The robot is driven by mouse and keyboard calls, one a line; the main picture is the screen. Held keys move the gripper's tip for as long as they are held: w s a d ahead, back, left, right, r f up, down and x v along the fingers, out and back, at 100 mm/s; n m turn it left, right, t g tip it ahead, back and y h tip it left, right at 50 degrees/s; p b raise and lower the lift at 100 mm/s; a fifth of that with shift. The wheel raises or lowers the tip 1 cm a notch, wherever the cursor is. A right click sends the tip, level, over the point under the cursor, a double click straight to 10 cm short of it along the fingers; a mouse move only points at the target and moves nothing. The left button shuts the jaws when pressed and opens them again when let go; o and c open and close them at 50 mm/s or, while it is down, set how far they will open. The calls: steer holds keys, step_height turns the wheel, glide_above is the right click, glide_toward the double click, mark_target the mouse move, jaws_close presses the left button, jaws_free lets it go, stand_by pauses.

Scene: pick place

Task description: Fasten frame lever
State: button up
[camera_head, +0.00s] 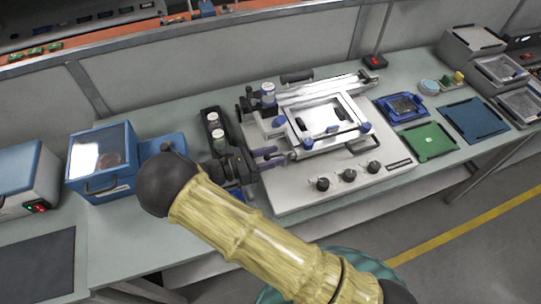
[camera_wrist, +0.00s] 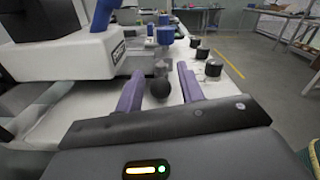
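The machine (camera_head: 345,170) is a light grey box on the bench, with a white frame (camera_head: 345,140) over its top. Blue knobs sit at the frame's corners; one blue knob (camera_wrist: 165,36) shows ahead in the wrist view. A lever with a black ball end (camera_wrist: 159,89) lies between my purple fingers in the wrist view, with a gap on each side. I cannot tell how deep it sits between them. My gripper (camera_head: 272,158) is open at the machine's left side, near the frame's front left corner; the wrist view shows both fingers (camera_wrist: 160,87) apart. My arm hides part of the bench.
Three black knobs (camera_head: 348,175) line the machine's front. A black holder with bottles (camera_head: 214,130) stands close left of it, near my wrist. A blue box (camera_head: 102,160) stands farther left. Blue and green boards (camera_head: 430,141) lie to the right.

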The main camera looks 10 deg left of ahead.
steer(key=b+v, duration=0.3)
steer(key=v, duration=1.4)
steer(key=shift+s+a, duration=0.1)
steer(key=shift+a, duration=0.1)
